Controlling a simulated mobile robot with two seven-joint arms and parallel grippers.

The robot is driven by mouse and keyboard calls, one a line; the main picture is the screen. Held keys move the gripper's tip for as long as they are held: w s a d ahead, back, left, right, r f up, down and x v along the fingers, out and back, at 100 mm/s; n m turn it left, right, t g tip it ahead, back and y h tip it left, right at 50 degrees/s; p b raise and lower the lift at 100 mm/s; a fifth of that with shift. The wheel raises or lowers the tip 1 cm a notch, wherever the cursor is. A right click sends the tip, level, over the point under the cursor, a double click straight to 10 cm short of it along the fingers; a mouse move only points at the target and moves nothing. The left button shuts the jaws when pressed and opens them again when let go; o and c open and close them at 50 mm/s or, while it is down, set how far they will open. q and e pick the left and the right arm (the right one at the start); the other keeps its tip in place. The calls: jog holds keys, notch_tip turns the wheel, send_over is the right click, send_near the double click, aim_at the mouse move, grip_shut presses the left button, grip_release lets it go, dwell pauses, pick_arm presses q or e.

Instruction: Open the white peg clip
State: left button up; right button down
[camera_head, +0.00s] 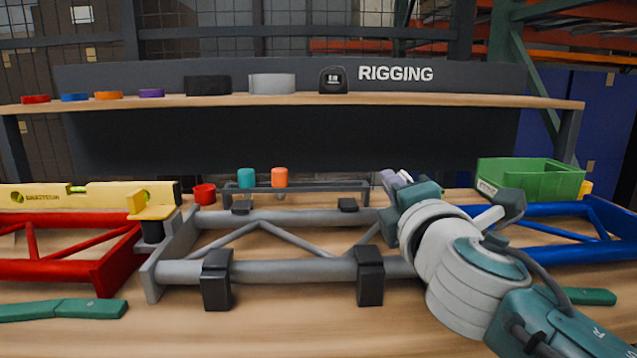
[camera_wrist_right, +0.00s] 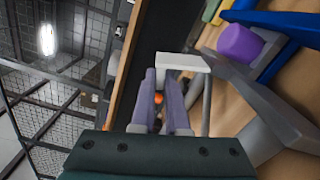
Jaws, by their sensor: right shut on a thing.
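In the right wrist view a white block-like piece (camera_wrist_right: 183,62), which looks like the white peg clip, sits at the tips of my right gripper (camera_wrist_right: 167,80). The gripper's two lilac fingers are close together and shut on it. In the head view my right gripper (camera_head: 393,179) is at the right end of the grey peg rail, with a small white part (camera_head: 404,175) beside its fingertips. My own wrist hides most of the clip and what it is fixed to there. My left gripper is not in view.
A grey tube frame (camera_head: 300,268) with black clamps lies between a red frame (camera_head: 118,262) and a blue frame (camera_head: 590,250). Teal (camera_head: 247,178), orange (camera_head: 280,177) and red (camera_head: 204,193) caps stand nearby. A green bin (camera_head: 530,182) stands behind right; a yellow level (camera_head: 95,195) lies left.

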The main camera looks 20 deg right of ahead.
dwell(0.4)
jog(key=c, duration=0.9)
grip_release()
jog(key=p+v, duration=0.1)
jog(key=v, duration=0.9)
